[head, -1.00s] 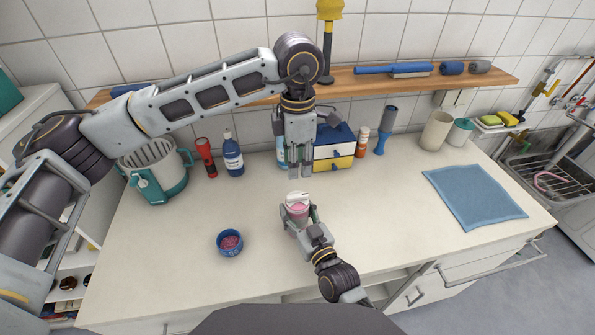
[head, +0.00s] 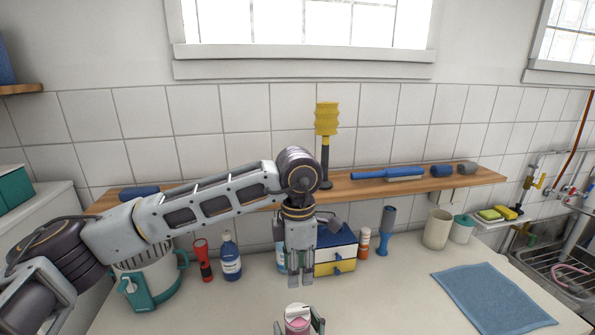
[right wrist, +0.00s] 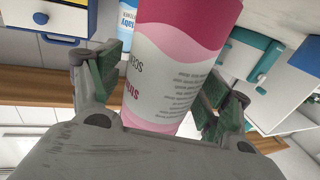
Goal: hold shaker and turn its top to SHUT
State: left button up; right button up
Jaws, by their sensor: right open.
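The shaker (head: 297,325) is pink with a pale top (head: 297,310) and stands at the bottom edge of the head view, its lower part cut off. In the right wrist view the shaker (right wrist: 178,65) shows a pink and white wavy label with print. My right gripper (right wrist: 165,75) is open, with one green-padded finger on each side of the shaker. In the head view only its fingertips (head: 299,326) show. My left gripper (head: 301,273) points down, behind and above the shaker, apart from it. Its fingers look close together, and their opening is unclear. The top's markings are unreadable.
Behind my left gripper stand a small blue, white and yellow drawer box (head: 335,255) and an orange-and-white bottle (head: 364,242). A blue bottle (head: 231,260), a red flashlight (head: 203,262) and a teal-and-white tub (head: 148,280) stand left. A blue cloth (head: 490,298) lies right.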

jog(key=shift+s+d, duration=0.1)
jog(key=shift+s, duration=0.1)
jog(key=shift+v, duration=5.8)
jog(key=shift+d, duration=0.1)
